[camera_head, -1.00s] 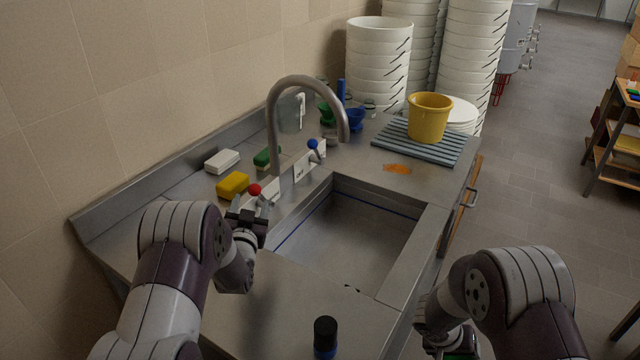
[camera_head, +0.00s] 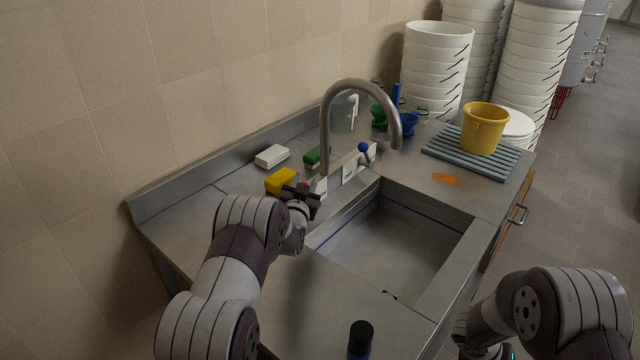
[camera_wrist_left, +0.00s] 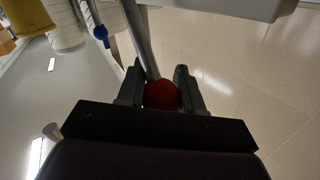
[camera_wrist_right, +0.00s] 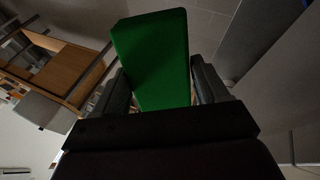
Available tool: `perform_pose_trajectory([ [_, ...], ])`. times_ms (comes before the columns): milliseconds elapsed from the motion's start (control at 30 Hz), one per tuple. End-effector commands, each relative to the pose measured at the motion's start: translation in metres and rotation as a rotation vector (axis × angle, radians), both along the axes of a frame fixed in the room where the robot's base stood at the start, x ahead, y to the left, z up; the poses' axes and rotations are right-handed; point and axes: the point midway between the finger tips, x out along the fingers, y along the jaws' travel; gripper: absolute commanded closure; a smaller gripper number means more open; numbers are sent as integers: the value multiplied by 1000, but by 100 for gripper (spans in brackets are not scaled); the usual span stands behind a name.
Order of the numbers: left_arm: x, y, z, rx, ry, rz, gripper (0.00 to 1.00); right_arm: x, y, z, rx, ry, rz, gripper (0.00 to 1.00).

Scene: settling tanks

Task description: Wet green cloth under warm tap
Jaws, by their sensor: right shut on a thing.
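The green cloth (camera_wrist_right: 155,60) shows as a thick green block in the right wrist view, held between the fingers of my right gripper (camera_wrist_right: 163,85). The right gripper is at the bottom right of the head view, mostly out of frame. The curved metal tap (camera_head: 358,88) stands over the sink, with no water visible from it. My left gripper (camera_head: 304,194) is at the red knob, its fingers apart on either side of the red ball (camera_wrist_left: 161,95) in the left wrist view. I cannot tell whether they touch it. The gripper mostly hides the knob in the head view.
A blue knob (camera_head: 364,147) is right of the red one. A yellow sponge (camera_head: 280,180), white block (camera_head: 272,156) and green block (camera_head: 315,155) lie behind the left gripper. The sink basin (camera_head: 385,245) is empty. A dark bottle (camera_head: 360,338) stands in front; a yellow bucket (camera_head: 484,128) sits on a rack.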

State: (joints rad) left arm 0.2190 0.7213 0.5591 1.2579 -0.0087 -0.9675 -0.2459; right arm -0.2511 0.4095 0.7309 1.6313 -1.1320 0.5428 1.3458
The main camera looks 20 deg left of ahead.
Motion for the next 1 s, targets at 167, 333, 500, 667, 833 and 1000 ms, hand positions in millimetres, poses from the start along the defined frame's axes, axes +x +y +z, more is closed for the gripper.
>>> perform_pose_trajectory([
  [167, 2, -1, 2, 8, 19, 0, 100, 0, 0, 0, 0, 0, 0, 55],
  [333, 14, -5, 6, 50, 142, 1, 100, 0, 0, 1, 0, 0, 0, 55],
  [500, 17, -6, 4, 66, 192, -1, 100, 0, 0, 1, 0, 0, 0, 55],
  [667, 17, -6, 4, 66, 191, -1, 100, 0, 0, 2, 0, 0, 0, 55],
  [833, 17, -6, 5, 66, 190, 0, 39, 0, 0, 1, 0, 0, 0, 55],
  [1000, 17, -6, 5, 66, 189, -1, 39, 0, 0, 1, 0, 0, 0, 55],
])
